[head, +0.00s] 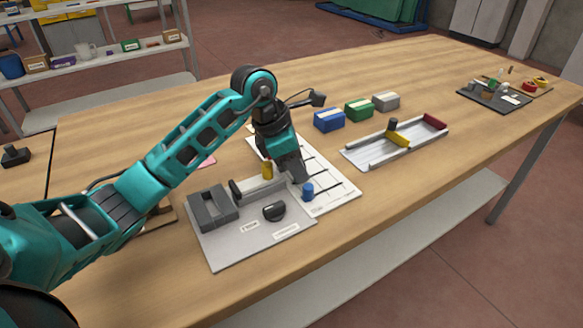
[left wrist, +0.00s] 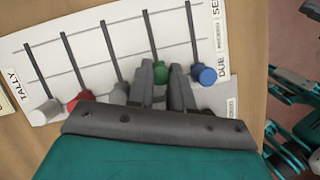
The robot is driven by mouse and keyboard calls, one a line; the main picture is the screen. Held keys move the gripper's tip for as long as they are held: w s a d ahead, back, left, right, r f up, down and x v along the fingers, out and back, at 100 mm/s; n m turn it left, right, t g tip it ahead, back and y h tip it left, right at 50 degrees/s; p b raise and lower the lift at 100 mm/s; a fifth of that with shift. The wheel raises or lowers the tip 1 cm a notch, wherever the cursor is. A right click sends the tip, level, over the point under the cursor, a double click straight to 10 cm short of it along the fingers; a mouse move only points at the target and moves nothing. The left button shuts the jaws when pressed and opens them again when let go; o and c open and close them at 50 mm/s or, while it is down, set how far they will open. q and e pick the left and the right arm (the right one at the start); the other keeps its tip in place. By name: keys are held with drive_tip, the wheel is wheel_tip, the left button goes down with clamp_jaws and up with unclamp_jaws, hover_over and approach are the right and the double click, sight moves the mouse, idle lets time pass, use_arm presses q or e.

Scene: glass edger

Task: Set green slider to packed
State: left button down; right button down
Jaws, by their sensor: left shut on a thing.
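The white tally board (head: 335,182) lies flat on the table. It also shows in the left wrist view (left wrist: 35,55), with several dark parallel slots and cross lines. The green slider (left wrist: 161,72) sits at the gripper end of its slot, between the blue slider (left wrist: 204,75) and a dark grey knob (left wrist: 119,92). Red (left wrist: 78,100) and white (left wrist: 45,111) sliders are further left. My left gripper (left wrist: 161,80) is shut on the green slider. In the head view my left gripper (head: 297,180) hides the green slider, beside the blue slider (head: 307,191). My right gripper is not in view.
A grey plate (head: 225,250) with fixtures lies beside the board on the near side. Blue (head: 329,120), green (head: 359,111) and grey (head: 386,102) boxes stand behind. A white tray (head: 365,158) lies to the right. The table right of it is mostly clear.

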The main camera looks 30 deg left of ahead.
use_arm(q)
drive_tip(key=shift+w+d, duration=0.35)
drive_tip(key=shift+w, duration=0.25)
drive_tip(key=shift+w+d, duration=0.3)
drive_tip(key=shift+w, duration=0.3)
drive_tip(key=c, duration=1.3)
unclamp_jaws()
drive_tip(key=shift+r, duration=0.1)
drive_tip(key=p+v, duration=0.1)
drive_tip(key=v, duration=1.2)
drive_tip(key=shift+s, duration=0.1)
